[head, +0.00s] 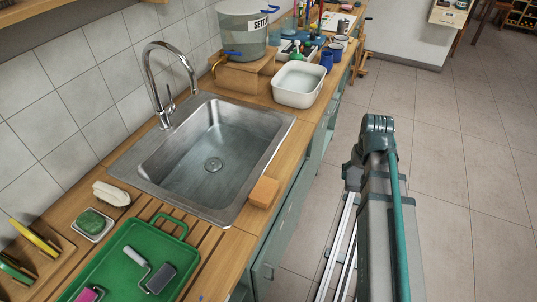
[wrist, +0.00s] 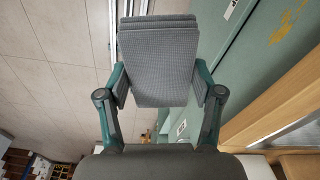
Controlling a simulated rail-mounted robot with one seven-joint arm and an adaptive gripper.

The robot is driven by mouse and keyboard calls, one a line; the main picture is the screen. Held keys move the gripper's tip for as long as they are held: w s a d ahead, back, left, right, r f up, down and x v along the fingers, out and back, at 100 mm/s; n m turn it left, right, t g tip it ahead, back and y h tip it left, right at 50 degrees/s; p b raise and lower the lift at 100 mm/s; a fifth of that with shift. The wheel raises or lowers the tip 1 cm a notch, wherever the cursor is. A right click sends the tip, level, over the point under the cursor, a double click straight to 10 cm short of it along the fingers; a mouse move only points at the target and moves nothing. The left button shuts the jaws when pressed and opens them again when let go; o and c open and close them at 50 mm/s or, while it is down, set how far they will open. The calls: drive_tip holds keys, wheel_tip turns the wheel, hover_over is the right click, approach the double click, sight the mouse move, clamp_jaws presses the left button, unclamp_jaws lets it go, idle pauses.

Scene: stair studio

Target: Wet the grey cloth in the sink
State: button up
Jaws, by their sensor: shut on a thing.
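The grey cloth (wrist: 158,50) is a folded, waffle-textured pad in the wrist view. My gripper (wrist: 160,88) is shut on it, with one finger pressed to each side edge. The cloth is held in the air over the floor, in front of the green cabinet fronts and apart from the counter. Neither cloth nor gripper shows in the head view. The steel sink (head: 213,163) is empty in the head view, with a round drain in its floor. The curved chrome tap (head: 167,62) stands at its back left. I see no running water.
An orange-brown block (head: 264,192) sits at the sink's front edge. A green tray (head: 106,272) with rollers lies left of the sink, near a sponge dish (head: 92,224). A white basin (head: 299,84) and a large bucket (head: 243,35) stand beyond it. The floor (head: 450,130) is clear.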

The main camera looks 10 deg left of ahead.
drive_tip(key=w+a+r+p, duration=0.1)
drive_tip(key=w+a, duration=0.2)
drive_tip(key=a, duration=0.4)
drive_tip(key=w+a+r+p, duration=0.2)
drive_tip(key=w+a, duration=0.1)
drive_tip(key=a, duration=0.5)
drive_tip(key=w+a+r+p, duration=0.1)
drive_tip(key=w+a, duration=0.2)
drive_tip(key=a, duration=0.5)
drive_tip(key=shift+a+r, duration=0.2)
drive_tip(key=s+a+r+p, duration=0.1)
drive_tip(key=a, duration=1.2)
drive_tip(key=a+r+p, duration=0.2)
drive_tip(key=a, duration=1.1)
drive_tip(key=shift+s, duration=0.35)
drive_tip(key=shift+f, duration=0.15)
wheel_tip(320, 180, down, 13)
drive_tip(key=b, duration=0.5)
